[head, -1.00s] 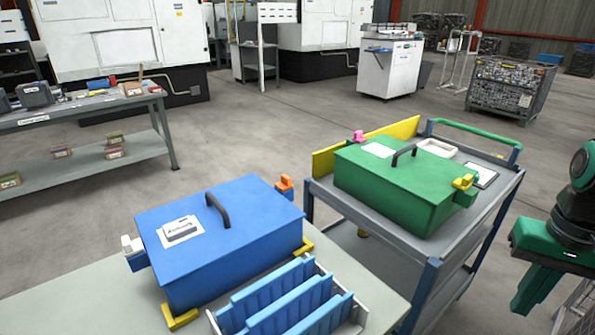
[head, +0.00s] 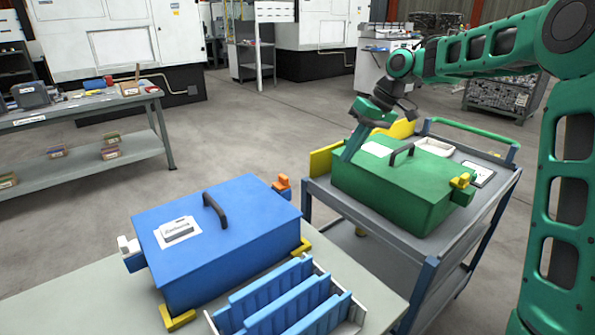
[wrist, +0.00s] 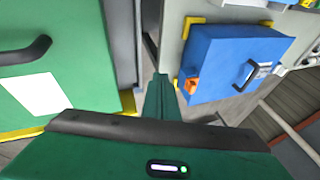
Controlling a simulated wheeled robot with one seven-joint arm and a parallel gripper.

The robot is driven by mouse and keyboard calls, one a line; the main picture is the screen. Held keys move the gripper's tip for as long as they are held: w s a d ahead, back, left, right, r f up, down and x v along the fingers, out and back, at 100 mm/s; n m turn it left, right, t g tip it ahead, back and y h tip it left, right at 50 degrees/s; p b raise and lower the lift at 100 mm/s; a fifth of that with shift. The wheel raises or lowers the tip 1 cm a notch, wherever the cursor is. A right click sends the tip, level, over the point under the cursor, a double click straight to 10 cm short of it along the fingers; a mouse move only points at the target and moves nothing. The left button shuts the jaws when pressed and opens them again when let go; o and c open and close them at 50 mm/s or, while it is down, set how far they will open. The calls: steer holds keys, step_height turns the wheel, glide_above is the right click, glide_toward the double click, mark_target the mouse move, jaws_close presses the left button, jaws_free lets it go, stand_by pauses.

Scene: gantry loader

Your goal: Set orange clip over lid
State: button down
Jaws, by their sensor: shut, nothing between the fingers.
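The orange clip (head: 281,184) stands at the far right edge of the blue box (head: 225,255), which has a closed blue lid (head: 180,208) with a dark handle. The clip looks upright beside the lid edge; I cannot tell whether any of it lies over the lid. In the wrist view the orange clip (wrist: 191,86) shows at the near corner of the blue lid (wrist: 225,65). My gripper (head: 347,154) is at the far left corner of the green box, to the right of the clip and apart from it. Its fingers (wrist: 160,84) are together and empty.
The green box (head: 390,190) with a yellow clip (head: 463,181) stands on a grey cart (head: 425,250) with a yellow panel (head: 322,160). A rack of blue dividers (head: 290,305) sits before the blue box. A white clip (head: 127,246) is at its left. Floor lies between table and cart.

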steer(key=w+a+r+n+y, duration=0.1)
steer(key=w+a+n+y, duration=0.1)
steer(key=w+a, duration=0.3)
steer(key=shift+w+n, duration=0.25)
steer(key=shift+n, duration=0.15)
steer(key=shift+a+f, duration=0.1)
steer(key=shift+a, duration=0.05)
glide_toward(281, 182)
steer(key=w+d+f, duration=0.2)
steer(key=w+f, duration=0.2)
steer(key=w, duration=0.1)
steer(key=shift+s+a+f, duration=0.2)
steer(key=shift+s+a, duration=0.4)
steer(key=shift+a, duration=0.3)
steer(key=shift+s+a+f, duration=0.25)
steer(key=shift+s+a, duration=0.35)
steer(key=shift+a, duration=0.3)
